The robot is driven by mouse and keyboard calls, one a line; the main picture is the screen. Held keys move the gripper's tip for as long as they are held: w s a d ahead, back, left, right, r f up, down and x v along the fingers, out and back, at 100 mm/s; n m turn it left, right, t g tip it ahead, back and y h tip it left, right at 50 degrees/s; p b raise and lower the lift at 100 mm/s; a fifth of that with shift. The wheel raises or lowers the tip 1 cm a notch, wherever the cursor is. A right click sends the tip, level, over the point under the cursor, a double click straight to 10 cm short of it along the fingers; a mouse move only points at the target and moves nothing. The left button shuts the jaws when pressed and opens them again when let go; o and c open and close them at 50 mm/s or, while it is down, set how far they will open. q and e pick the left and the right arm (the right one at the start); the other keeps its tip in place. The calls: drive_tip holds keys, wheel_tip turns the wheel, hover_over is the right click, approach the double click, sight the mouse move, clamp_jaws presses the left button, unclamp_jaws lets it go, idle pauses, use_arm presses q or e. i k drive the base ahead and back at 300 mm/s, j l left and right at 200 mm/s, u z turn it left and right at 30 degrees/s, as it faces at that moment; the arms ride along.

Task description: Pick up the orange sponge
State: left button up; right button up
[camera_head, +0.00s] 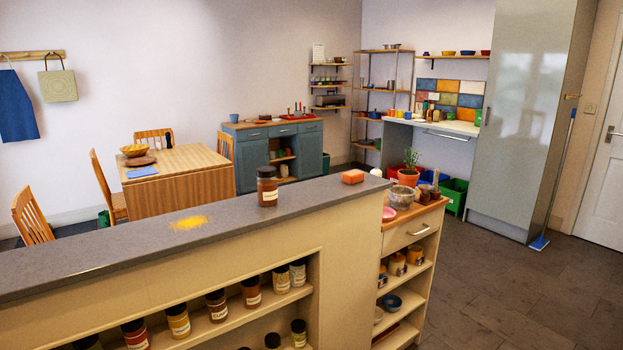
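The orange sponge (353,176) is a small block lying flat on the grey ledge (110,248), near the ledge's far right end. A brown spice jar (267,186) with a pale label stands upright to its left, with a clear gap between them. Nothing covers the sponge. Neither of my grippers is in view.
Yellow powder (189,222) is spilled on the ledge left of the jar. Shelves below hold several spice jars (251,292). A side cabinet (411,235) with a bowl (400,197) and potted plant (409,176) adjoins the ledge's right end.

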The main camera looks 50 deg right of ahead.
sight(352, 177)
drive_tip(key=z, duration=1.85)
